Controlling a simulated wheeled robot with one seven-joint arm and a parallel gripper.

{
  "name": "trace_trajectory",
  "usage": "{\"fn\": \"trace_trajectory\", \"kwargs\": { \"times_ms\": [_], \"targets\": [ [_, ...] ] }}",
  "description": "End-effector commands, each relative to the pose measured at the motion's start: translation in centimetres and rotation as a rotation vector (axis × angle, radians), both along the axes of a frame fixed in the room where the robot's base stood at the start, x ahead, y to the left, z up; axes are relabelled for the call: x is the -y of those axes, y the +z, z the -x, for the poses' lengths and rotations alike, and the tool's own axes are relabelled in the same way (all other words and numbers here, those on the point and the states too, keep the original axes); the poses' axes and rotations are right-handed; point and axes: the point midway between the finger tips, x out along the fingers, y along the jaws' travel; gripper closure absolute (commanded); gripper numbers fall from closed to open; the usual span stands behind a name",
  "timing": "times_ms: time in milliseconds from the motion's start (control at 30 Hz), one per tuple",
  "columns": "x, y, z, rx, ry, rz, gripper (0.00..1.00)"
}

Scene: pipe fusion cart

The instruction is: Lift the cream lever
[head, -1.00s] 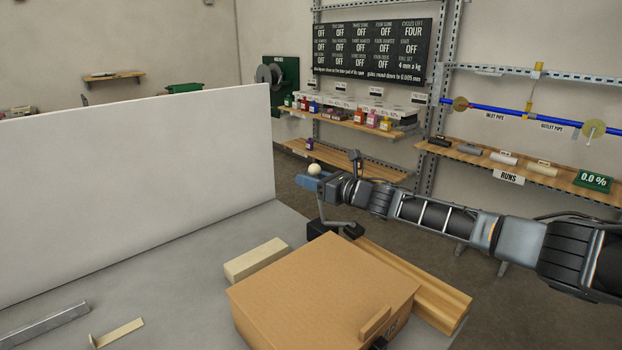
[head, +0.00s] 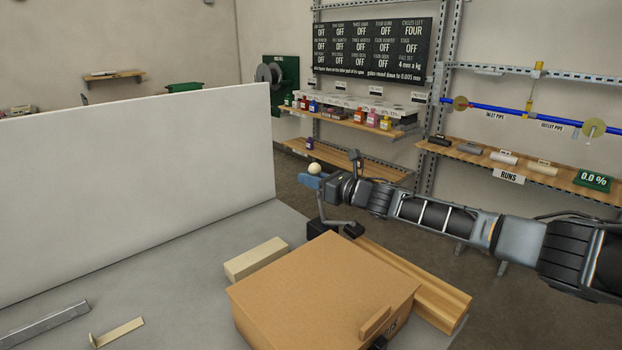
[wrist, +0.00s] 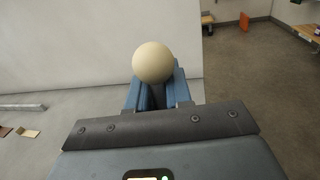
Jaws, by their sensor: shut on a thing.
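The cream lever shows as a round cream knob (head: 314,169) above my fingers, with a grey bent rod (head: 334,221) below that runs to a black block at the table edge. In the wrist view the knob (wrist: 154,62) sits just above and between my blue fingertips. My gripper (head: 312,182) is shut on the lever just under the knob; it also shows in the wrist view (wrist: 153,93). The part of the lever between the fingers is hidden by them.
A large tan box (head: 320,285) stands near the lever, with a wooden block (head: 256,260) on its left and a wooden rail (head: 425,285) on its right. A tall white panel (head: 140,190) stands at the left. Wall shelves (head: 350,125) are behind my arm.

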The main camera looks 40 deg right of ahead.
Motion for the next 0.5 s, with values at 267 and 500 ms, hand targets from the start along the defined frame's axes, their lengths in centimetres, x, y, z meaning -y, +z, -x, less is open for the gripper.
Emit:
{"fn": "trace_trajectory", "kwargs": {
  "times_ms": [267,500],
  "targets": [
    [-0.1,-0.6,-1.4,-0.003,0.003,0.006,1.0],
    [-0.1,-0.7,-2.3,-0.092,0.002,0.009,1.0]
  ]
}}
